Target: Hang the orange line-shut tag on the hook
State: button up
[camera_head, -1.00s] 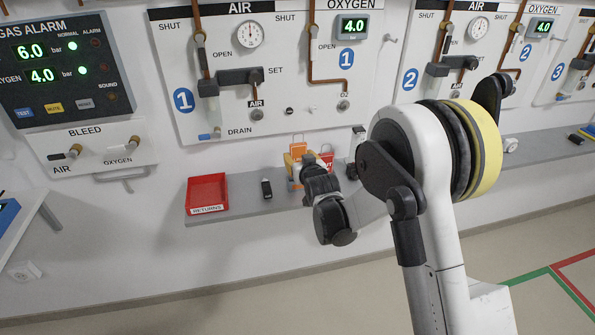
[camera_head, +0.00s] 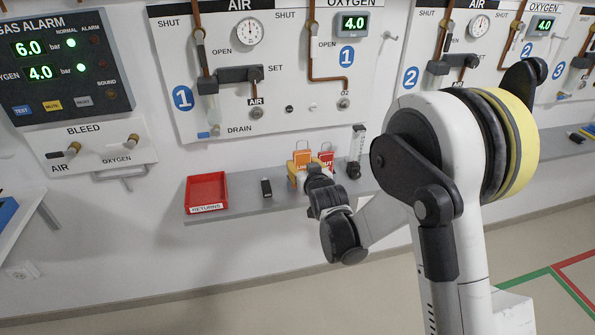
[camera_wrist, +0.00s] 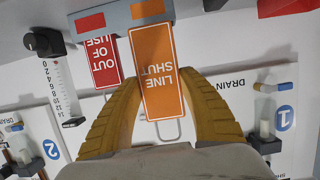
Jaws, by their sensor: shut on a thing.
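The orange LINE SHUT tag (camera_wrist: 157,75) is between the two yellow fingers of my gripper (camera_wrist: 160,92), and it appears upside down in the wrist view. My gripper is shut on it. A wire loop shows beyond the tag's lower end in that view. In the head view the orange tag (camera_head: 302,157) shows at the grey shelf, with my gripper (camera_head: 297,175) partly hidden by my wrist.
A red OUT OF USE tag (camera_wrist: 102,62) stands close beside the orange one. A flowmeter (camera_head: 357,148) with a black knob is to its right. On the shelf (camera_head: 235,204) are a red RETURNS tray (camera_head: 207,192) and a small black object (camera_head: 266,188). Valve panels are above.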

jog(key=shift+s+d, duration=0.2)
jog(key=shift+s, duration=0.45)
jog(key=shift+s+d, duration=0.15)
jog(key=shift+s, duration=0.5)
jog(key=shift+b, duration=0.3)
jog(key=shift+s+d+f+b, duration=0.3)
jog(key=shift+s+b, duration=0.15)
jog(key=shift+s, duration=0.35)
jog(key=shift+s+d+f+b, duration=0.15)
jog(key=shift+s+f+b, duration=0.25)
jog(key=shift+s, duration=0.4)
jog(key=shift+s+d+f+b, duration=0.25)
jog(key=shift+s+b, duration=0.2)
jog(key=shift+s, duration=0.35)
